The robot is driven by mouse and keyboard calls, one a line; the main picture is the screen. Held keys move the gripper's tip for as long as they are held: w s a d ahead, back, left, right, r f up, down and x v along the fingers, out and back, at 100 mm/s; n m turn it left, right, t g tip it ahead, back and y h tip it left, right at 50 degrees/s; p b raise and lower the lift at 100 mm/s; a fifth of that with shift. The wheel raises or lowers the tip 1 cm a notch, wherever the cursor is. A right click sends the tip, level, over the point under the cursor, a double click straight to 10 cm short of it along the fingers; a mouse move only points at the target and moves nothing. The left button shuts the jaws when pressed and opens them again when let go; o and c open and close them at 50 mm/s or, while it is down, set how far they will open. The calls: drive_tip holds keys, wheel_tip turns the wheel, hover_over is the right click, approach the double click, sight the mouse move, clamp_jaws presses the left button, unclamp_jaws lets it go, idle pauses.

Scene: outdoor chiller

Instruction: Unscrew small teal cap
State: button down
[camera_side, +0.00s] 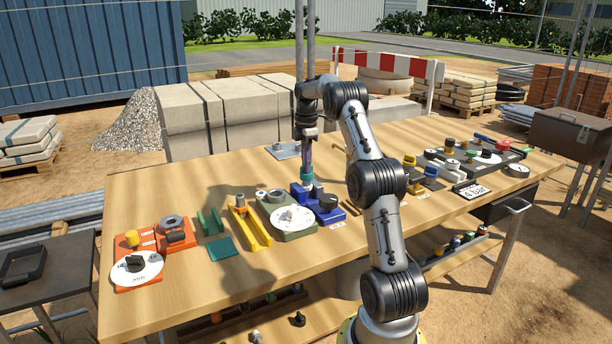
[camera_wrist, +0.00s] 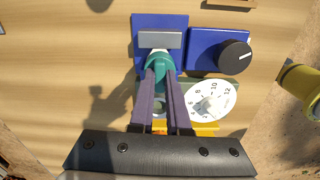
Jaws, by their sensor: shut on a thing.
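The small teal cap (camera_wrist: 158,66) is between my fingertips in the wrist view. My gripper (camera_wrist: 160,74) is shut on it, with one purple-grey finger on either side. In the side view my gripper (camera_side: 307,176) points straight down at the cap, above a blue block (camera_side: 299,191). In the wrist view the blue block (camera_wrist: 146,25) carries a grey plate (camera_wrist: 159,40) right beside the cap. The fingers hide part of the cap. I cannot tell whether the cap is still seated.
A blue block with a black knob (camera_wrist: 235,56) stands to the right. A white numbered dial (camera_wrist: 210,100) lies below it. Yellow rails (camera_side: 248,228) and orange blocks (camera_side: 139,265) stand further left. The table's front left (camera_side: 190,300) is clear.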

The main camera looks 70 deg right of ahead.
drive_tip(key=shift+r, duration=0.65)
drive_tip(key=shift+r, duration=2)
drive_tip(key=c, duration=1.5)
unclamp_jaws()
clamp_jaws()
